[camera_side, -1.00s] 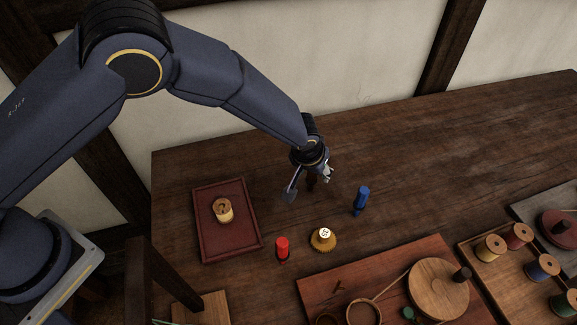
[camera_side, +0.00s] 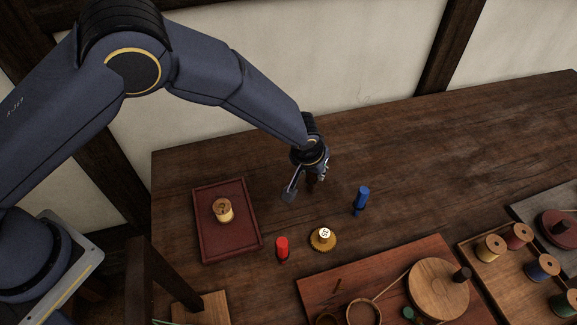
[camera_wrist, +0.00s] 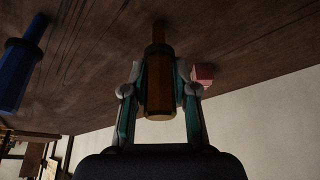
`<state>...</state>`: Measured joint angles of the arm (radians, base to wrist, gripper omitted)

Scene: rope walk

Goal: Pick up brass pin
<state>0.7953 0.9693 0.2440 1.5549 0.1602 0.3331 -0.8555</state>
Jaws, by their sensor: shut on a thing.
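The brass pin (camera_wrist: 158,88) stands between the two fingers of my gripper (camera_wrist: 159,75) in the wrist view. It has a golden-brown faceted body and a narrower dark end toward the table. The fingers press on it from both sides, so my gripper is shut on it. In the side view my gripper (camera_side: 307,188) is low over the table, right of the red tray. The pin is mostly hidden there by the fingers. I cannot tell whether it touches the table.
A blue pin (camera_side: 361,200) stands to the right, also in the wrist view (camera_wrist: 18,68). A red tray (camera_side: 207,240) holds a spool. A pink block (camera_wrist: 203,74) is close beside the right finger.

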